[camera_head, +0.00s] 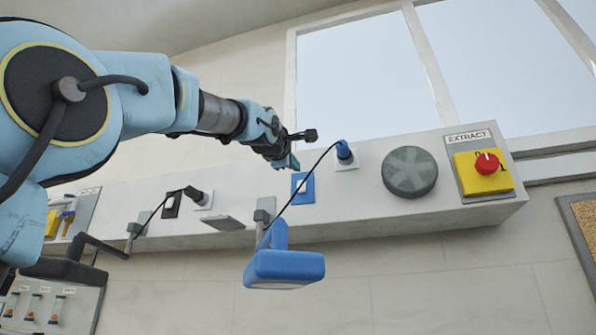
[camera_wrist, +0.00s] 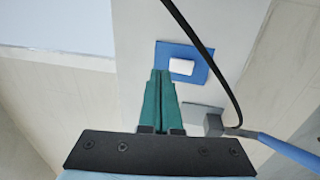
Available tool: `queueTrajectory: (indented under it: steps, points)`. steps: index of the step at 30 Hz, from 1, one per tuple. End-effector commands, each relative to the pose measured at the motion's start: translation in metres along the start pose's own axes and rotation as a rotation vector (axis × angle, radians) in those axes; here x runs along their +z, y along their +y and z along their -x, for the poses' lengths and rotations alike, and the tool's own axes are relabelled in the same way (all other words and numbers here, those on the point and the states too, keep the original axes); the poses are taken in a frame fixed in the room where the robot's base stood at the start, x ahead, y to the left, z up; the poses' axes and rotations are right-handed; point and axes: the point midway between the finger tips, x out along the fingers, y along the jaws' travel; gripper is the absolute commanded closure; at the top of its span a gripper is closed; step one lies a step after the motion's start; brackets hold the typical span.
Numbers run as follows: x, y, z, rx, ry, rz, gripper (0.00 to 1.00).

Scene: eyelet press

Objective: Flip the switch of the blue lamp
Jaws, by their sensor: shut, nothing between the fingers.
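The blue lamp (camera_head: 284,268) hangs from a grey bracket under the wall box, and its arm (camera_wrist: 285,147) shows at the right of the wrist view. Its switch is a blue plate (camera_head: 302,188) with a pale rocker; in the wrist view the plate (camera_wrist: 205,59) and white rocker (camera_wrist: 181,67) lie just beyond my fingertips. My gripper (camera_head: 291,166) is shut and empty, its teal fingers (camera_wrist: 160,73) together. The tips appear just left of the rocker and below it in the wrist view; I cannot tell whether they touch the plate.
A black cable (camera_wrist: 212,60) runs past the switch from the blue plug (camera_head: 344,152) to the lamp. A black lamp (camera_head: 65,270) and its dark switch (camera_head: 172,205) are at the left. A round grey vent (camera_head: 409,171) and a red knob (camera_head: 486,163) are at the right.

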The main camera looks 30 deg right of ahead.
Motion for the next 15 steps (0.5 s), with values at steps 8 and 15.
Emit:
queueTrajectory:
  steps: [8, 15]
  points:
    - [0.001, 0.013, 0.045, 0.006, -0.002, 0.002, 1.0]
    - [0.001, 0.026, 0.078, 0.004, -0.001, 0.001, 1.0]
